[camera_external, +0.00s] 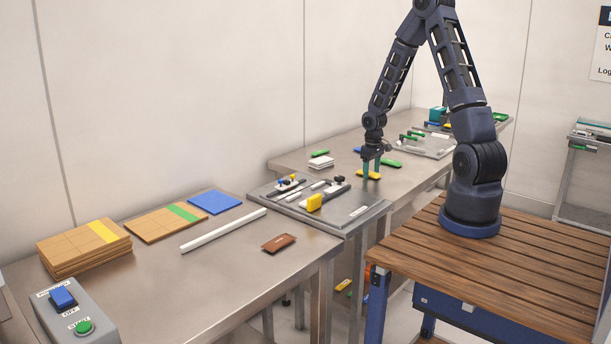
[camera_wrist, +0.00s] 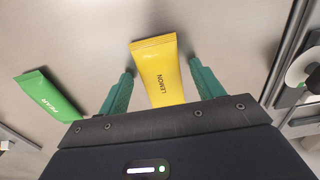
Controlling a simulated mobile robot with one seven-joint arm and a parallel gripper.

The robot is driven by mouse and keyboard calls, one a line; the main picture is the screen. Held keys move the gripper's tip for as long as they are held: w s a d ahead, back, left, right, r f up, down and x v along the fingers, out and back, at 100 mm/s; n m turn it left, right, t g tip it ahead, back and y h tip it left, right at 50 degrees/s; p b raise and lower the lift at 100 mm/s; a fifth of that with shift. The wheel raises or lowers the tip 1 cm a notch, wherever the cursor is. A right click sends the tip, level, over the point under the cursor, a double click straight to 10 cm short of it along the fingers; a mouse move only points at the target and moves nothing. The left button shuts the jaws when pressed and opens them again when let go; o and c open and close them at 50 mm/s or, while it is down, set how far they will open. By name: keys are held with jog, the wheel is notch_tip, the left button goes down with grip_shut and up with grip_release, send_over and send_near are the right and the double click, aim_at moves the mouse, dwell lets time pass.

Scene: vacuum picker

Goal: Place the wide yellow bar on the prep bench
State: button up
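The wide yellow bar, printed LEMON, (camera_wrist: 161,72) lies flat between my fingers in the wrist view. In the external view the yellow bar (camera_external: 369,176) is on the far metal bench (camera_external: 405,175), right under my gripper. My gripper (camera_external: 371,170) points down with its two teal fingers apart. In the wrist view my gripper (camera_wrist: 160,68) is open, with one finger on each side of the bar and a visible gap to each. The near end of the bar is hidden behind the gripper body. I cannot tell which bench is the prep bench.
A green PEAR bar (camera_wrist: 50,95) lies left of the yellow one in the wrist view. White packs (camera_external: 321,162) lie on the far bench.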

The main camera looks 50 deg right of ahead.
notch_tip(320, 180, up, 12)
jog(key=r, duration=0.1)
notch_tip(320, 180, up, 10)
jog(key=t+h, duration=0.1)
send_over(371, 173)
jog(key=s+a, duration=0.4)
jog(key=a, duration=0.2)
jog(key=s+a+r+t, duration=0.1)
jog(key=s+a+r, duration=0.2)
jog(key=s, duration=0.3)
jog(key=s+a+r+t, duration=0.1)
jog(key=s+a+r, duration=0.3)
jog(key=s+r, duration=0.2)
jog(key=s+a+r+t+y, duration=0.1)
jog(key=s+a+r, duration=0.2)
jog(key=s+r, duration=0.2)
jog(key=s, duration=0.3)
jog(key=shift+s+a+t, duration=0.15)
jog(key=shift+a+t, duration=0.15)
jog(key=shift+a, duration=0.1)
